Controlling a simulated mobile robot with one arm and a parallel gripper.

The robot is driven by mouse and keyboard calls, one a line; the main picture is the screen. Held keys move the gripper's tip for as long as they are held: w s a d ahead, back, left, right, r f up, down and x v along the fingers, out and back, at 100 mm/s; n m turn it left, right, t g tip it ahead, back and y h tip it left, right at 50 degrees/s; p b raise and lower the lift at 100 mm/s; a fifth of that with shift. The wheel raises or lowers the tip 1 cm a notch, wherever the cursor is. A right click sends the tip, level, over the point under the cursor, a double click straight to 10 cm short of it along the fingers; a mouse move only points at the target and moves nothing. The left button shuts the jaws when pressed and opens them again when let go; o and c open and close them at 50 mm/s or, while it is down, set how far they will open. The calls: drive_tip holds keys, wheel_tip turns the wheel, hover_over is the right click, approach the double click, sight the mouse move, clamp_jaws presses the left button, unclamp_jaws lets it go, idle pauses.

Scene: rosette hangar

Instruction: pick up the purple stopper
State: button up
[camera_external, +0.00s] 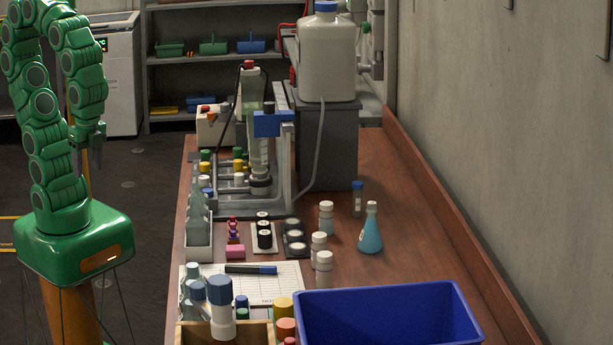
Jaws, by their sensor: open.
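I cannot pick out a purple stopper for certain. A small rack of red and purplish pieces (233,230) stands on the bench left of the black-capped vials, too small to tell its pieces apart. A pink block (235,251) lies just in front of it. My gripper (88,168) hangs pointing down at the left, beyond the bench's left edge and well apart from these things. It is open and empty.
A blue bin (388,315) and a wooden box (258,333) with bottles fill the near end of the bench. A flask of blue liquid (370,236), white vials (326,217) and a large jug (326,60) stand right. The bench (425,215) is clear along the right.

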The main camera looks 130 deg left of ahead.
drive_tip(key=shift+t, duration=0.7)
drive_tip(key=w+a+f, duration=0.2)
drive_tip(key=w+a, duration=0.4)
drive_tip(key=w+a+f, duration=0.2)
drive_tip(key=w+a, duration=0.3)
drive_tip(key=w, duration=0.1)
drive_tip(key=w+a+f, duration=0.2)
drive_tip(key=w+a, duration=0.4)
drive_tip(key=w, duration=0.1)
drive_tip(key=shift+a, duration=0.3)
approach(233, 236)
drive_tip(key=s, duration=0.2)
drive_tip(key=shift+w+f, duration=0.1)
drive_tip(key=shift+f, duration=1.1)
drive_tip(key=shift+w+a+f, duration=0.1)
drive_tip(key=shift+f, duration=0.35)
drive_tip(key=shift+w+a+f, duration=0.1)
drive_tip(key=shift+w+f, duration=0.05)
drive_tip(key=shift+f, duration=0.35)
drive_tip(key=shift+w+a+f, duration=0.1)
drive_tip(key=shift+f, duration=0.75)
drive_tip(key=shift+w+f, duration=0.15)
drive_tip(key=shift+f, duration=0.75)
